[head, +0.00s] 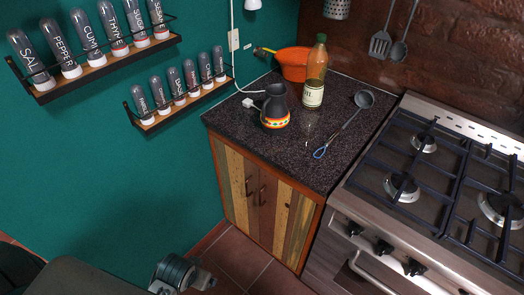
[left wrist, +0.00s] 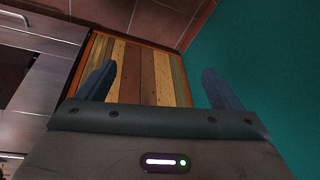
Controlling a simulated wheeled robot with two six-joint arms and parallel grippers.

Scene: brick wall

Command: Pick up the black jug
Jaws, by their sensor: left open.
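The black jug (head: 275,104) stands upright on the dark speckled counter, near the teal wall. It has a narrow neck, a wide belly and a band of orange, yellow and green near its base. My left gripper (left wrist: 160,85) shows in the left wrist view with its two fingers wide apart and nothing between them. Behind the fingers is the striped wooden cabinet front, and the jug is not in that view. In the head view part of my arm shows at the bottom edge, well below and apart from the jug. My right gripper is not in view.
An oil bottle (head: 315,73) stands just right of the jug, with an orange pot (head: 292,65) behind. A ladle (head: 345,124) lies on the counter (head: 285,150). The gas stove (head: 440,165) adjoins at right. Spice racks (head: 100,68) hang on the left wall. The counter's front is clear.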

